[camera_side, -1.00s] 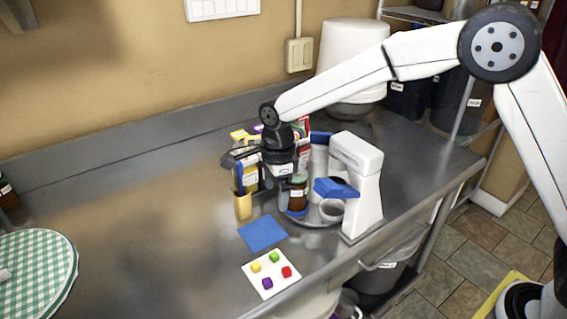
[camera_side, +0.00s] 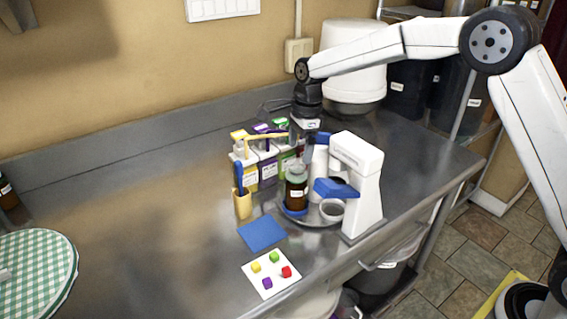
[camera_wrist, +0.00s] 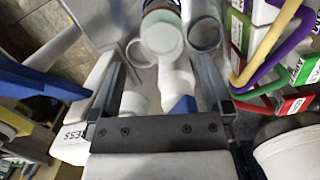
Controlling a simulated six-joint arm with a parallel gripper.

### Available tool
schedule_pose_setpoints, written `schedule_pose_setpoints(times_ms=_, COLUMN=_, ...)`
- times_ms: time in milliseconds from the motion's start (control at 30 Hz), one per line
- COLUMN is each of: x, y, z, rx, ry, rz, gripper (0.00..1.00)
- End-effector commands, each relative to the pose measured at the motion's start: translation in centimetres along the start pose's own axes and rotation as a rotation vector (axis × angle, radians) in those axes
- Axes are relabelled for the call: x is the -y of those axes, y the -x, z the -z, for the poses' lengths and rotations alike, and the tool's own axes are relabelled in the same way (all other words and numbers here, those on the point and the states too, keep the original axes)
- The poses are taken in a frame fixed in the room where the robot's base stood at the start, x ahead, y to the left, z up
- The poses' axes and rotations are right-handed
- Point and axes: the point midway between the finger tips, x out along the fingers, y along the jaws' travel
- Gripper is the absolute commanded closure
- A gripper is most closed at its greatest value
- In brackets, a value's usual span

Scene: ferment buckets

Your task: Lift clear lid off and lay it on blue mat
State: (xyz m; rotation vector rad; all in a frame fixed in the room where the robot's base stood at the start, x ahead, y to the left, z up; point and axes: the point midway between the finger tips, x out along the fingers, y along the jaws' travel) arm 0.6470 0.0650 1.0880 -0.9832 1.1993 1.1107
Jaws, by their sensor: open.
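A brown jar (camera_side: 296,195) stands upright on a round metal tray (camera_side: 318,222). Its pale, see-through top (camera_side: 296,172) appears to be the clear lid. In the wrist view, a pale round disc (camera_wrist: 162,35) lies just beyond my fingertips and looks like this lid, still over the jar. The blue mat (camera_side: 262,233) lies flat and empty on the counter, front left of the jar. My gripper (camera_wrist: 160,64) is open, with nothing held between its fingers. In the side view it is above and behind the jar, its fingertips partly hidden among the boxes.
A white press (camera_side: 358,175) with a blue arm stands right of the jar, and a small cup (camera_side: 332,209) sits below it. Several boxes (camera_side: 265,160) with handles crowd the left and back. A tan holder (camera_side: 242,205) and a card with coloured cubes (camera_side: 270,274) flank the mat.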

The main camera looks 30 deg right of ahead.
Motion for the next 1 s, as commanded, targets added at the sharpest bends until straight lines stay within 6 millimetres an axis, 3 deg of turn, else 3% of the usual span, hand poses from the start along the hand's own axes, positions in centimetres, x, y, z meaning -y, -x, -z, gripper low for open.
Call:
schedule_pose_setpoints(times_ms=267, x=0.0, y=-0.5, z=0.0, rx=0.000, ry=0.000, rz=0.000, gripper=0.00)
schedule_pose_setpoints(times_ms=700, x=0.1, y=-4.9, z=0.1, rx=-0.001, ry=0.000, rz=-0.001, gripper=0.00)
schedule_pose_setpoints(times_ms=1000, x=0.2, y=-5.4, z=0.1, rx=0.000, ry=0.000, rz=0.001, gripper=0.00)
